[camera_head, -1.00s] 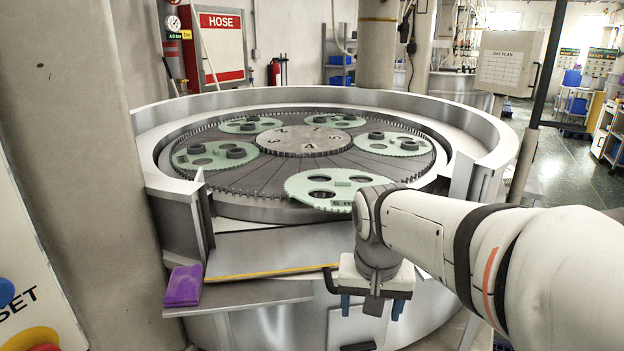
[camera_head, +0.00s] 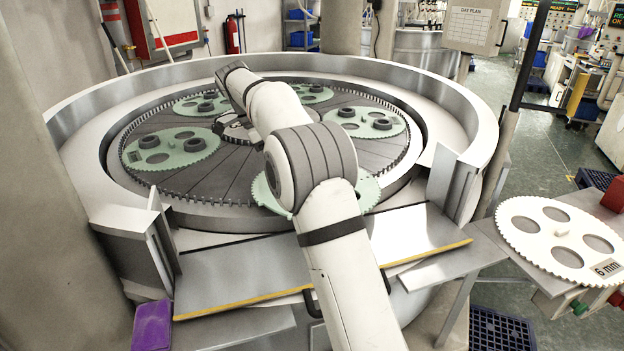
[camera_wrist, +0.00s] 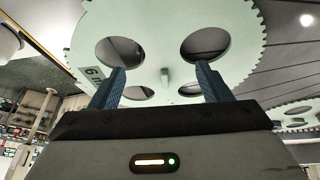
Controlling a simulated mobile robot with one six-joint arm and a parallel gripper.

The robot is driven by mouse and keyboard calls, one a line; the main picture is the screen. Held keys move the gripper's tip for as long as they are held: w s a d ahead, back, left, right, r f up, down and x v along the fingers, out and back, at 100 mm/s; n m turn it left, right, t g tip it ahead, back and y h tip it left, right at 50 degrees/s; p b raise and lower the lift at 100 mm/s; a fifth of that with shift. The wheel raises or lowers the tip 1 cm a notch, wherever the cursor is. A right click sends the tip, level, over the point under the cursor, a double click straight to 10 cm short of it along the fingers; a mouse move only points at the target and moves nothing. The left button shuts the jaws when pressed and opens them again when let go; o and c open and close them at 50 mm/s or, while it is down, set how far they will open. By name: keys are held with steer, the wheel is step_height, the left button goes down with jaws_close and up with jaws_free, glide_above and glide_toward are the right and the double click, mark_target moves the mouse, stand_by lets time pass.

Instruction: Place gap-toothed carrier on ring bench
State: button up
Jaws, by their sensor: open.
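The near green carrier (camera_head: 368,191) lies at the front of the round machine plate, mostly hidden behind my arm in the head view. In the wrist view this toothed carrier (camera_wrist: 160,30) has round holes, a small central nub and a label starting with 6. My gripper (camera_wrist: 161,70) is open, its two blue fingers either side of the nub; contact is unclear. The head view hides the gripper behind my arm. A white toothed carrier (camera_head: 519,225) with a 6 mm label lies on a side stand at right. I cannot make out a tooth gap on either, or identify the ring bench.
Several green carriers with dark rings, such as the left one (camera_head: 150,153), lie on the plate (camera_head: 225,186). A raised metal rim (camera_head: 80,165) surrounds it. A yellow-edged front ledge (camera_head: 240,275), purple block (camera_head: 152,325) and dark crate (camera_head: 500,328) are nearby.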

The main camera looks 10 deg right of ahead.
steer(key=shift+x, duration=0.95)
steer(key=x, duration=0.2)
steer(key=p+x, duration=0.1)
steer(key=x, duration=0.1)
steer(key=shift+w+d+f, duration=0.1)
steer(key=shift+d+f, duration=0.05)
steer(key=shift+d, duration=0.3)
steer(key=shift+d+f, duration=0.1)
steer(key=shift+f, duration=0.3)
steer(key=shift+r, duration=0.1)
jaws_close()
